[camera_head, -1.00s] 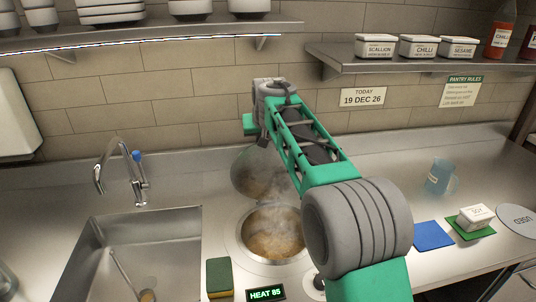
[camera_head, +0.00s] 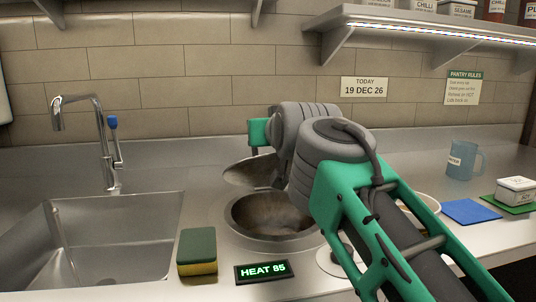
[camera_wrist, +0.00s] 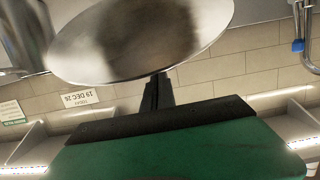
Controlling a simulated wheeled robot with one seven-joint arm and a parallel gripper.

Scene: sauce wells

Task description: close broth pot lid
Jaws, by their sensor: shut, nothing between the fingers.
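The broth pot (camera_head: 238,222) is a round metal well sunk in the counter, open at the top, with a dark inside. Its round metal lid (camera_head: 250,172) stands tilted above the pot's rear rim, partly hidden by my arm. In the wrist view the lid (camera_wrist: 130,40) fills the upper middle as a shiny disc with a dark smudge. My gripper (camera_wrist: 158,80) is shut and empty, its dark fingertips at the lid's edge. I cannot tell whether they touch it. In the head view my wrist and arm hide most of the gripper.
A sink (camera_head: 120,235) with a faucet (camera_head: 105,140) lies left of the pot. A green-and-yellow sponge (camera_head: 197,252) and a "HEAT 85" display (camera_head: 263,271) sit in front. A shelf (camera_head: 420,30) overhangs the back right.

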